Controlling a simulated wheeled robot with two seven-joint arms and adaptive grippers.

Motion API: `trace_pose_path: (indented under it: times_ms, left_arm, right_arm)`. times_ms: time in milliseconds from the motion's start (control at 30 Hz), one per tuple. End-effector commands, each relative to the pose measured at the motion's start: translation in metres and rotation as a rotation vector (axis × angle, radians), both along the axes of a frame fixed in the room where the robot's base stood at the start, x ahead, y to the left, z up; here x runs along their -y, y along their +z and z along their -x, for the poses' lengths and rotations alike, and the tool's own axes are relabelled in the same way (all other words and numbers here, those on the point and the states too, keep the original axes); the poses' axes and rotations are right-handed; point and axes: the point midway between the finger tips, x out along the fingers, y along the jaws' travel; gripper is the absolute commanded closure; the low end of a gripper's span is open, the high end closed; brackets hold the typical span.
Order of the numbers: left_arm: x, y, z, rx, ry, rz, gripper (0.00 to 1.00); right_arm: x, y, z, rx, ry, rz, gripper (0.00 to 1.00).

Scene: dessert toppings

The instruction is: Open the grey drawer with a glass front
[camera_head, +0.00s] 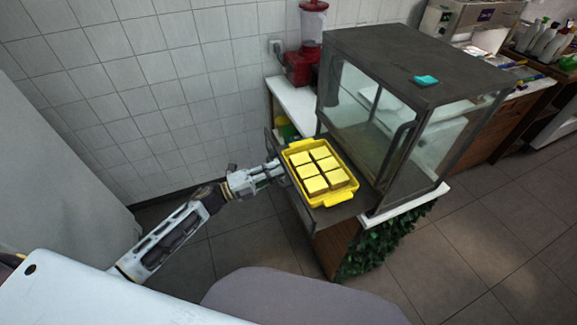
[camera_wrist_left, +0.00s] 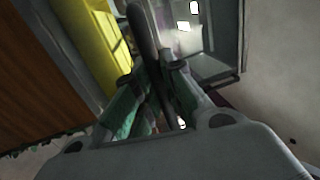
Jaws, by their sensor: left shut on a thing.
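The grey drawer (camera_head: 347,210) is pulled out to the left from under the grey glass-sided cabinet (camera_head: 410,62). A yellow tray (camera_head: 337,198) with several yellow square cakes (camera_head: 316,184) stands in it. My left gripper (camera_head: 277,171) is at the drawer's outer front side. In the left wrist view its green-padded fingers (camera_wrist_left: 154,85) are closed around a dark bar (camera_wrist_left: 143,32), which looks like the drawer's handle. The glass of the drawer front is hard to make out behind the gripper. My right gripper is in neither view.
A red blender (camera_head: 304,55) stands on the white counter (camera_head: 293,100) behind the cabinet. A small teal item (camera_head: 426,80) lies on the cabinet top. Green leaves (camera_head: 385,243) hang below the counter. The tiled floor left of the drawer is open.

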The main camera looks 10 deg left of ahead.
Motion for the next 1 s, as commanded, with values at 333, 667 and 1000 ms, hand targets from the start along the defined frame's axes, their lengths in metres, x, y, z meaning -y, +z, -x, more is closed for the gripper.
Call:
trace_pose_path:
  times_ms: [333, 667, 1000]
  left_arm:
    - [-0.024, -0.002, 0.018, -0.002, 0.001, -0.001, 1.00]
    - [-0.026, -0.001, 0.019, -0.002, 0.001, 0.000, 1.00]
    - [-0.026, -0.001, 0.019, -0.002, 0.001, 0.000, 0.67]
  right_arm:
    - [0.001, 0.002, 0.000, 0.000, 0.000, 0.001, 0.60]
    - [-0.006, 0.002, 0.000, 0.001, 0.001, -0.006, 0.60]
    - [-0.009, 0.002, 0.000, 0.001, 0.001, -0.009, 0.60]
